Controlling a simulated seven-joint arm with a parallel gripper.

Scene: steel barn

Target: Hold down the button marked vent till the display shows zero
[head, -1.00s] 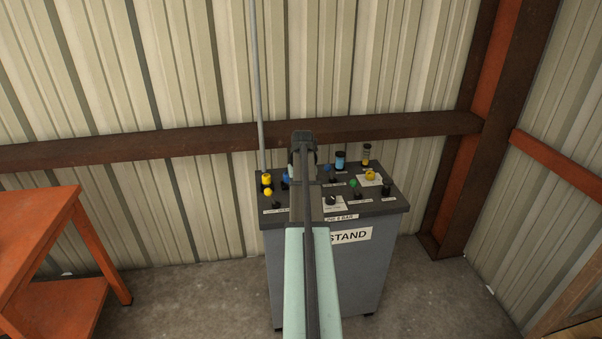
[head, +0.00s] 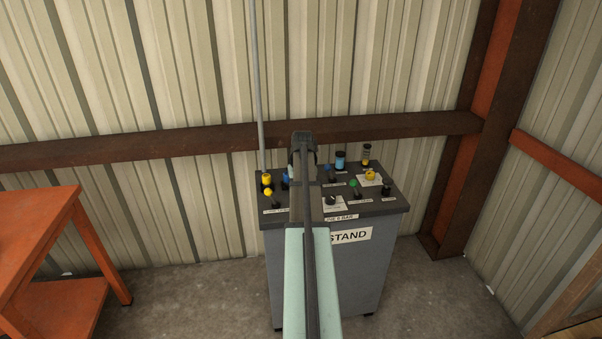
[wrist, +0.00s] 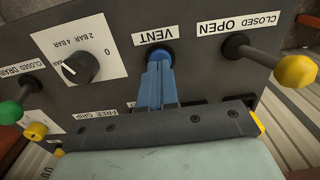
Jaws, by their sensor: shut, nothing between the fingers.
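The blue vent button (wrist: 161,52) is on the dark panel in the wrist view, just below its upside-down VENT label (wrist: 155,35). My gripper (wrist: 157,68) has its blue fingers shut and empty, with the tips overlapping the button. The fingers hide most of the button, and I cannot tell whether they touch or press it. In the head view my gripper end (head: 302,160) is over the grey stand (head: 325,265), and my arm covers the middle of its top. I cannot make out a display reading.
A yellow-knobbed lever (wrist: 268,58) is right of the button in the wrist view. A black selector knob (wrist: 80,68) and green-knobbed lever (wrist: 22,103) are left. In the head view, an orange bench (head: 50,235) stands left. A corrugated wall and brown beam (head: 400,124) are behind.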

